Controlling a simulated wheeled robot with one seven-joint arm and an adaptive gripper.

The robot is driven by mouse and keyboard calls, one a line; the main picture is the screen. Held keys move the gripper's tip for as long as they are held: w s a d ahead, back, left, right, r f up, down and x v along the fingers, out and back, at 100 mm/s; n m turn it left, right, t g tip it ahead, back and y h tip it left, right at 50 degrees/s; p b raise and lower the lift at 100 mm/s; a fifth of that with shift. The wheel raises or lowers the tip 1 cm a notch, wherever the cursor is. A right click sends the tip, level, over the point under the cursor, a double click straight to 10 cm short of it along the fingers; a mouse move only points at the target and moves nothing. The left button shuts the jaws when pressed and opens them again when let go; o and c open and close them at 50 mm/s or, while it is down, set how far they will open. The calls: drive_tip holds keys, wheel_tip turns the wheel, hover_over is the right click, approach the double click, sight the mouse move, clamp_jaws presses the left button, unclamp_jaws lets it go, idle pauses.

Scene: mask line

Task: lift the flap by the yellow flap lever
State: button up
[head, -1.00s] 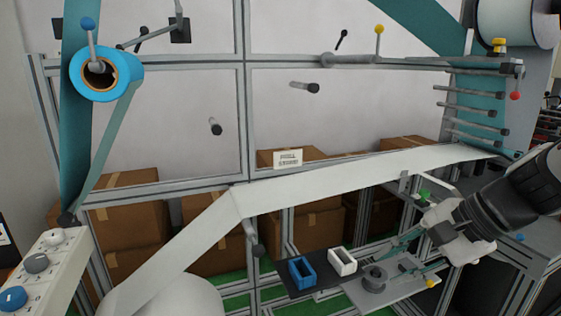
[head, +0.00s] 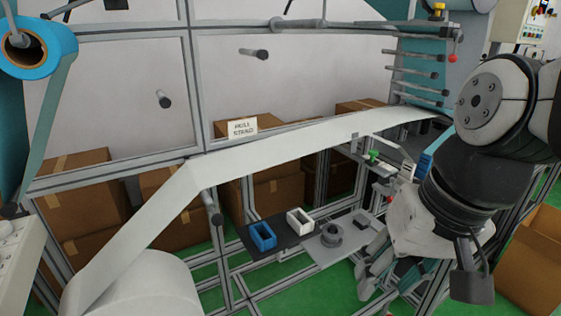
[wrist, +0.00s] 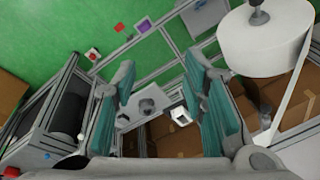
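My gripper (head: 386,275) is low at the right in the head view, in front of the line and beside the grey plate (head: 318,254). In the wrist view my gripper (wrist: 160,75) has its two teal-padded fingers wide apart with nothing between them. The plate with its grey spool (wrist: 147,106) shows beyond the fingers. A yellow knob (head: 438,7) shows at the top right of the head view. I cannot make out a yellow flap lever or the flap in the present views; my arm and gripper hide part of the line at the right.
A white web (head: 280,150) runs across the line to a large white roll (head: 135,285). A blue box (head: 262,236) and a white box (head: 300,221) sit on a dark plate. Cartons (head: 545,255) stand around. Frame posts (head: 223,265) stand close by; green floor is open below.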

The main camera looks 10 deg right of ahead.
drive_tip(key=w+d+f+m+g+y+b, duration=0.1)
drive_tip(key=w+f+m+y+b, duration=0.4)
drive_tip(key=w+f+m+b, duration=0.35)
drive_tip(key=m+t+y+b, duration=0.3)
drive_tip(key=m+t+b, duration=1.1)
drive_tip(key=m+b, duration=0.15)
approach(369, 225)
drive_tip(key=shift+m, duration=0.4)
drive_tip(key=b+x, duration=0.1)
drive_tip(key=x, duration=0.1)
drive_tip(key=b+x, duration=0.1)
drive_tip(key=x, duration=0.2)
drive_tip(key=shift+s+a+f, duration=0.1)
drive_tip(key=shift+s+a, duration=0.1)
drive_tip(key=shift+a, duration=0.05)
clamp_jaws()
